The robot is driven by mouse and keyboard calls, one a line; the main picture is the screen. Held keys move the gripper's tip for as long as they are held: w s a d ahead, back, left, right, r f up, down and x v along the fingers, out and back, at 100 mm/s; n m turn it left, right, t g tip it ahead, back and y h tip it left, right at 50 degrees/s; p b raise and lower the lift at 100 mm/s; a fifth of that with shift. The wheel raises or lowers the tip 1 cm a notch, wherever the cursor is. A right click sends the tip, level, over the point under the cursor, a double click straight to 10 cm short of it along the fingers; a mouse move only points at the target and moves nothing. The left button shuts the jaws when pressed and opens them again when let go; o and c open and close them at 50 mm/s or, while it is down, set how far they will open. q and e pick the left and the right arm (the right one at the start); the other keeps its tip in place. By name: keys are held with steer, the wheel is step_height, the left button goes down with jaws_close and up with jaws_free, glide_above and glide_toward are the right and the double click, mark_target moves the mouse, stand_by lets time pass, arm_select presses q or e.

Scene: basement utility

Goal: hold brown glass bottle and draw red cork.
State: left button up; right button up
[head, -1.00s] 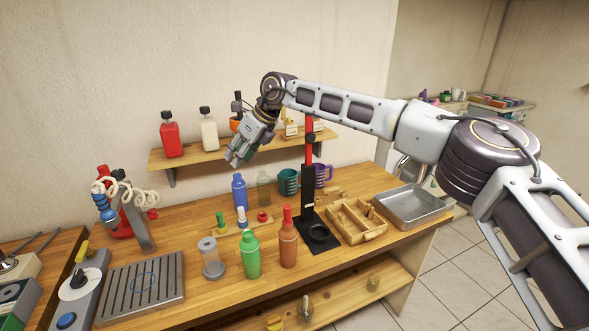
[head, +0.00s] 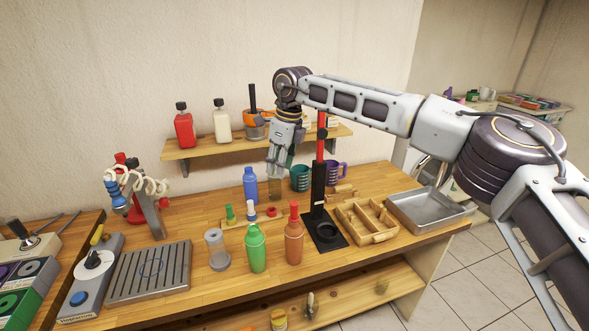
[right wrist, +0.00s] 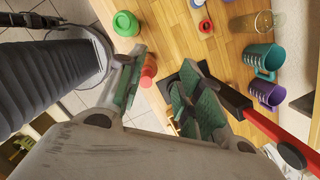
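The brown glass bottle (head: 294,245) stands upright on the wooden workbench, with the red cork (head: 294,209) in its neck. My right gripper (head: 278,171) is above the bench, behind and a little left of the bottle, fingers pointing down. It is open and empty, touching nothing. In the right wrist view my right gripper (right wrist: 163,75) shows its green-padded fingers apart, with the brown bottle (right wrist: 149,72) beyond, partly hidden by the left finger. My left gripper is not in view.
A green bottle (head: 256,251) stands close left of the brown one. A black stand with a red post (head: 320,155) is close right. A blue bottle (head: 251,186), teal mug (head: 300,177), wooden tray (head: 377,237) and metal pan (head: 425,225) are around. A shelf (head: 190,153) hangs behind.

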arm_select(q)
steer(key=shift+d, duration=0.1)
arm_select(e)
steer(key=s+d+h, duration=0.1)
steer(key=d, duration=0.1)
steer(key=s+d+n+g+h, duration=0.1)
steer(key=shift+s+d+f, duration=0.2)
steer(key=shift+d, duration=0.2)
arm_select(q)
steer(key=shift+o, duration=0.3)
